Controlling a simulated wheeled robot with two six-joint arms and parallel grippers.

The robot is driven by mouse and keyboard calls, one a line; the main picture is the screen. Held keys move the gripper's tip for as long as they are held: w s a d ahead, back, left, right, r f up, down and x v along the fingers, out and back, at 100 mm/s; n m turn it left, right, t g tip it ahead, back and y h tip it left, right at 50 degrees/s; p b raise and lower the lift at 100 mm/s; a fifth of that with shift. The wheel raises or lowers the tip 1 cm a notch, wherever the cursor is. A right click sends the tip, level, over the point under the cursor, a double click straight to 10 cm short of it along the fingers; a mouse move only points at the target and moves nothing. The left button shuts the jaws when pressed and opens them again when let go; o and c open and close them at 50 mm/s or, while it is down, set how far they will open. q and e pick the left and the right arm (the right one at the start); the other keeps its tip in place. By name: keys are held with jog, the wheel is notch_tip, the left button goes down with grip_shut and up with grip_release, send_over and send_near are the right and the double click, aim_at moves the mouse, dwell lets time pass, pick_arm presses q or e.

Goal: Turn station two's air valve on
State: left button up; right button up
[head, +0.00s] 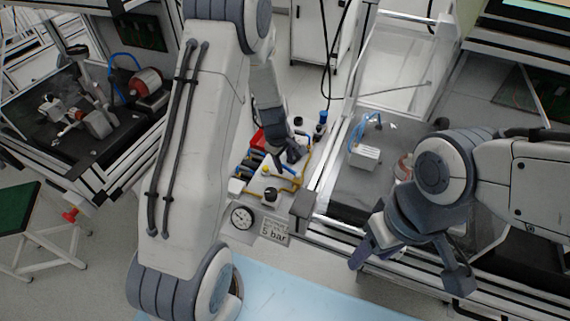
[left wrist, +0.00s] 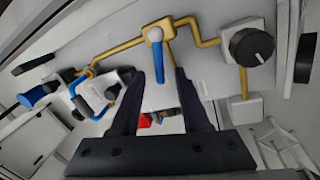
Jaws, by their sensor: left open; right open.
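A station panel (head: 250,205) with brass-yellow pipes stands in the middle of the head view. In the left wrist view, a valve with a blue lever (left wrist: 158,62) sits on the yellow pipe (left wrist: 125,45), its handle pointing down the picture. My left gripper (left wrist: 159,72) is open, with one finger on each side of the blue lever in that view; I cannot tell whether they touch it. In the head view my left gripper (head: 281,162) is over the panel's pipes and hides part of them. My right gripper (head: 410,272) is open and empty, to the right of the panel.
A black knob (left wrist: 252,46) sits right of the lever. A gauge (head: 242,217) and a "5 bar" sign (head: 274,233) are at the panel's near end. A blue-handled fitting (left wrist: 32,97) is at the left. A framed bench (head: 345,195) borders the panel's right side.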

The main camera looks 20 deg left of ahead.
pick_arm(q)
jog(key=shift+f, duration=0.3)
grip_shut()
